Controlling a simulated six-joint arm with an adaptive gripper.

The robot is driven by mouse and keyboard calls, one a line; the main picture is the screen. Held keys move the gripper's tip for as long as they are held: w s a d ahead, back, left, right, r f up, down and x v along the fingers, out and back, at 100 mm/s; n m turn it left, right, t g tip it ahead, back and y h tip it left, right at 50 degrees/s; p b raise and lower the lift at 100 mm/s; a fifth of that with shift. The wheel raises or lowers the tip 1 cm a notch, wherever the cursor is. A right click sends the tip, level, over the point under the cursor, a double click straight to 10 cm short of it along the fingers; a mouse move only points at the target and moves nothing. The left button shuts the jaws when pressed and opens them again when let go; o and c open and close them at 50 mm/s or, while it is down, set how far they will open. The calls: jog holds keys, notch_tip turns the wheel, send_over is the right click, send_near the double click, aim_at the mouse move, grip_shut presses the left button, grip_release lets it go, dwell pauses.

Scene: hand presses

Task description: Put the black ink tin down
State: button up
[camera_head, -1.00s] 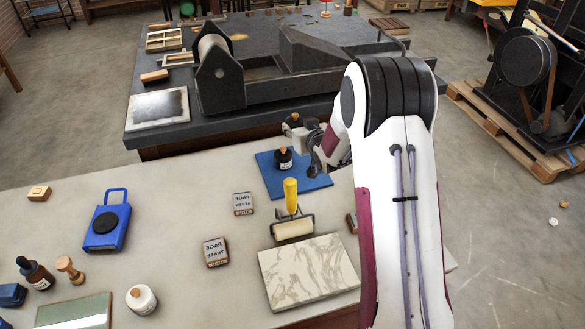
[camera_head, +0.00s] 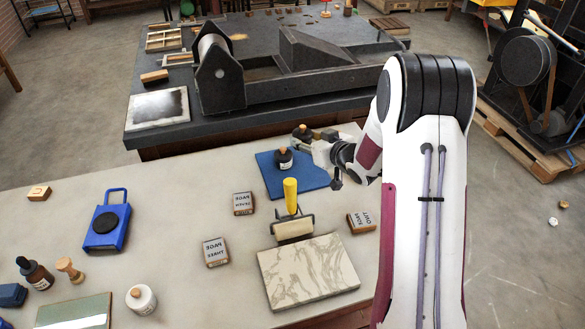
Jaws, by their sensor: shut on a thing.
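A dark round tin (camera_head: 302,132) with a cork-coloured knob on top is at the tip of my gripper (camera_head: 316,138), near the far edge of the blue mat (camera_head: 312,181). It looks like the black ink tin and is roughly upright. My gripper is shut on it, coming in from the right; the fingers are small and partly hidden. I cannot tell whether the tin touches a surface.
A yellow-handled roller (camera_head: 291,210) and a marbled slab (camera_head: 308,272) lie nearer than the mat. Several labelled blocks, including one at the right (camera_head: 361,222), lie around them. A dark press (camera_head: 225,85) stands on the table behind.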

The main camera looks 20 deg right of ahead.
send_over(305, 175)
jog(key=shift+f, duration=3.1)
jog(key=shift+f, duration=0.1)
jog(key=shift+f, duration=1.75)
jog(key=shift+f, duration=0.15)
jog(key=o, duration=1.3)
jog(key=shift+v, duration=6.05)
